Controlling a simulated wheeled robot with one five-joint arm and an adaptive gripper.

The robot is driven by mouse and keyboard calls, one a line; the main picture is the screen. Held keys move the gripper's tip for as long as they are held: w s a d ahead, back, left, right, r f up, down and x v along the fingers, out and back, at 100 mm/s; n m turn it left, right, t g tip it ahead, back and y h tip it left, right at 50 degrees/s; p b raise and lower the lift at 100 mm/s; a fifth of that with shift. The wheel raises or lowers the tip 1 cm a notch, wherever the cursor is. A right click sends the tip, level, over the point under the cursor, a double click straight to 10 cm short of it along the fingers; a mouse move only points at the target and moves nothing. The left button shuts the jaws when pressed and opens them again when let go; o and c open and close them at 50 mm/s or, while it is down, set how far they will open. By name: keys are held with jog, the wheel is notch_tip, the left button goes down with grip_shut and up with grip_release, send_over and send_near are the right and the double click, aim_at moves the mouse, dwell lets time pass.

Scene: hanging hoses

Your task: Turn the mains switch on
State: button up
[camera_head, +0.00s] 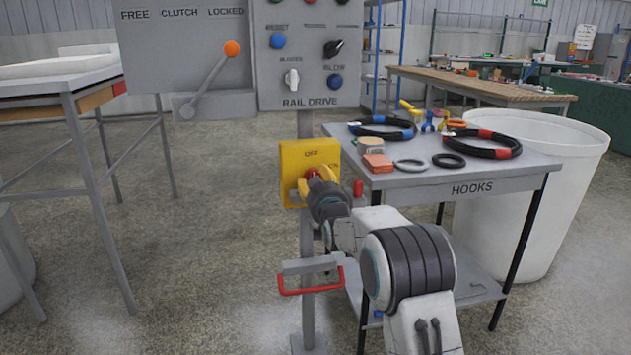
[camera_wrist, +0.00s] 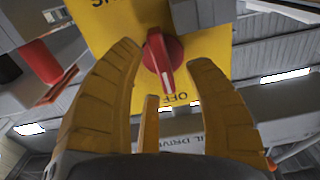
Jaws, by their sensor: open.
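The mains switch is a yellow box (camera_head: 297,160) on the post, marked OFF at its top in the head view. It has a red rotary knob (camera_head: 312,173), partly hidden by my gripper. In the wrist view, the red knob (camera_wrist: 163,62) shows a white pointer line aimed at the OFF label on the yellow plate (camera_wrist: 215,30). My gripper (camera_head: 320,186) is at the front of the box. Its yellow fingers are open, with the knob between and just beyond their tips (camera_wrist: 167,56) in the wrist view. I cannot tell whether they touch it.
Above the box is the grey RAIL DRIVE panel (camera_head: 308,90), with an orange-tipped clutch lever (camera_head: 232,49) to its left. A red handle (camera_head: 312,289) is lower on the post. The HOOKS table (camera_head: 430,182), bearing hoses, stands close on the right.

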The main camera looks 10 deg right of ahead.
jog(key=shift+w, duration=1)
jog(key=shift+o, duration=0.4)
grip_shut()
